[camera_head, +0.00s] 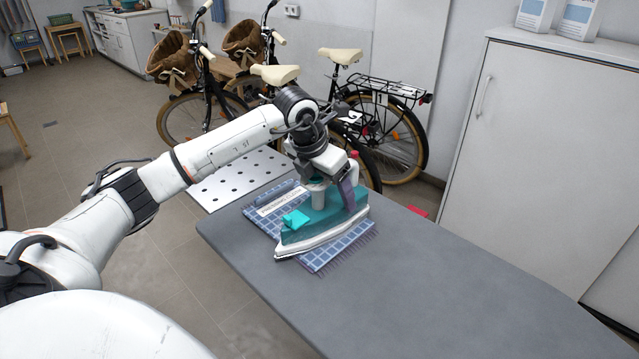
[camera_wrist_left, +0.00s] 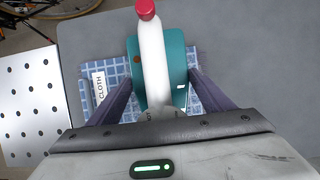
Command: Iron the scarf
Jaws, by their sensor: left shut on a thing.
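The scarf (camera_head: 333,260) is a blue checked cloth with a fringe, lying flat near the left end of the grey ironing board (camera_head: 420,275). It carries a white label reading "CLOTH", which also shows in the left wrist view (camera_wrist_left: 99,86). A teal and white iron (camera_head: 325,220) stands over the scarf and hides its middle. I cannot tell whether its soleplate touches the cloth. My left gripper (camera_head: 335,190) is shut on the iron's white handle (camera_wrist_left: 152,60) from above, one finger on each side. My right gripper is not in view.
A white perforated panel (camera_head: 235,180) adjoins the board's left end. Two bicycles (camera_head: 385,130) stand behind it by the wall. A white cabinet (camera_head: 550,150) with boxes on top stands at the right. The board's right part is clear.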

